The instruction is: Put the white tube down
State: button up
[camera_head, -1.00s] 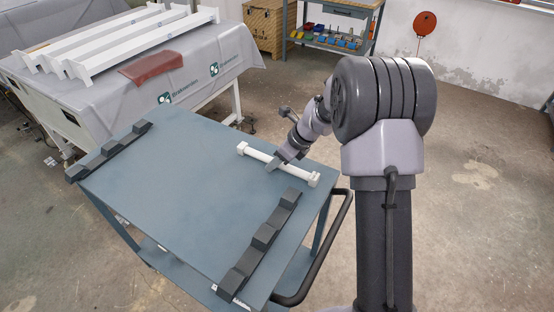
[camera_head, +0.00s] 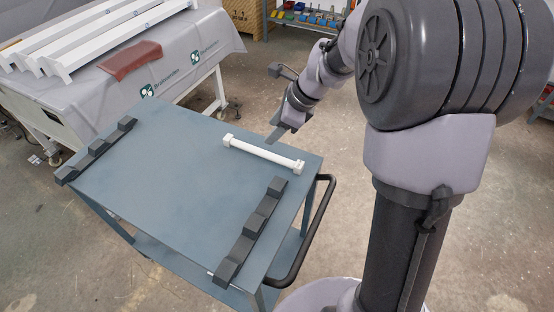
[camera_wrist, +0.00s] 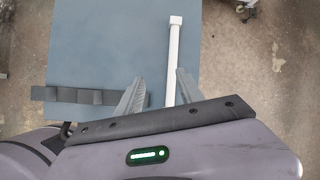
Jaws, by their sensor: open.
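The white tube (camera_head: 262,154), with square ends, lies on the blue-grey cart top (camera_head: 170,185) near its back right edge. It lies apart from the black notched holders. My gripper (camera_head: 280,135) is above and behind the tube, clear of it. In the wrist view the tube (camera_wrist: 174,62) runs away from the camera, and its near end is hidden by my wrist. My gripper (camera_wrist: 156,92) is open there, its two fingers spread with the tube showing in the gap, nearer the right finger. Nothing is held.
Black notched holders stand along the left edge (camera_head: 97,150) and the right front edge (camera_head: 250,231) of the cart. The cart's middle is bare. A dark handle (camera_head: 318,230) curves along its right side. A draped table (camera_head: 175,75) with white beams stands behind left.

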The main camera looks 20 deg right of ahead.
jog(key=s+a+r+n, duration=0.6)
jog(key=s+r+n, duration=0.3)
jog(key=s, duration=0.4)
jog(key=s+a+n+t+h, duration=0.1)
jog(key=s+n+h, duration=0.1)
jog(key=s+n, duration=0.8)
jog(key=s, duration=0.4)
jog(key=shift+a+r+t, duration=0.2)
jog(key=shift+a+t, duration=0.1)
jog(key=shift+a, duration=0.1)
